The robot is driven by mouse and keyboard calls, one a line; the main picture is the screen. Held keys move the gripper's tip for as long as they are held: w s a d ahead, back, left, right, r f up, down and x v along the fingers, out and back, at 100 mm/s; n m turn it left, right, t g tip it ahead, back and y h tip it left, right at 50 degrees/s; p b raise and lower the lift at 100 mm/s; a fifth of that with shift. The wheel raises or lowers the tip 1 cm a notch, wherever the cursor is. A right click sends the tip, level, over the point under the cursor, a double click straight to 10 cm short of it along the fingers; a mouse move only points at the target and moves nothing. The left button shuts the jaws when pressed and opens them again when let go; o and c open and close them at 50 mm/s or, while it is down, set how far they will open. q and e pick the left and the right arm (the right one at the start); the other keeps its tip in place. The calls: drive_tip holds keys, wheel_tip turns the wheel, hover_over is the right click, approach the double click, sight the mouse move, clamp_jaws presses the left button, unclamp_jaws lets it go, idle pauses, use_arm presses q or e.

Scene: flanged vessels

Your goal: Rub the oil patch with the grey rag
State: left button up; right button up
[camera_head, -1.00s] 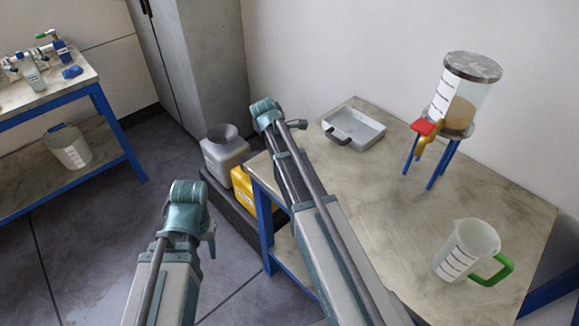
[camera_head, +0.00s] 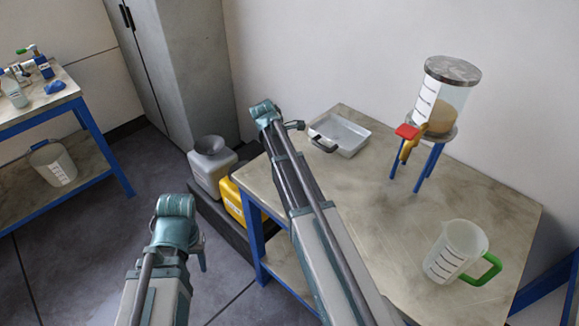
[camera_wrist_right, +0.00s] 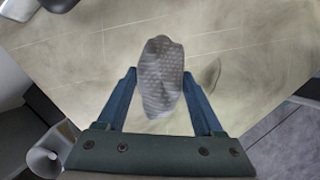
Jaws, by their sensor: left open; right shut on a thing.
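The grey rag (camera_wrist_right: 162,78) is a bunched, textured cloth between the two blue fingers of my right gripper (camera_wrist_right: 160,74), which is shut on it. In the right wrist view the rag is over the worktable; I cannot tell whether it touches the top. A dark smudge lies just right of the rag there; I cannot tell whether it is oil or shadow. In the head view the right gripper (camera_head: 294,126) is small, near the table's back left edge, and the rag is not clear. My left gripper (camera_head: 201,258) is low, left of the table, its fingers mostly hidden.
On the worktable (camera_head: 400,225) stand a grey tray (camera_head: 345,132), a clear vessel on blue legs (camera_head: 440,105) and a jug with a green handle (camera_head: 455,250). Grey (camera_head: 212,165) and yellow (camera_head: 236,203) containers stand beside it. The table's middle is bare.

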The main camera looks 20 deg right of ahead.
drive_tip(key=shift+r, duration=0.15)
wheel_tip(320, 180, up, 6)
drive_tip(key=p, duration=0.6)
wheel_tip(320, 180, up, 3)
drive_tip(key=p, duration=0.3)
idle(0.4)
drive_tip(key=shift+a, duration=0.1)
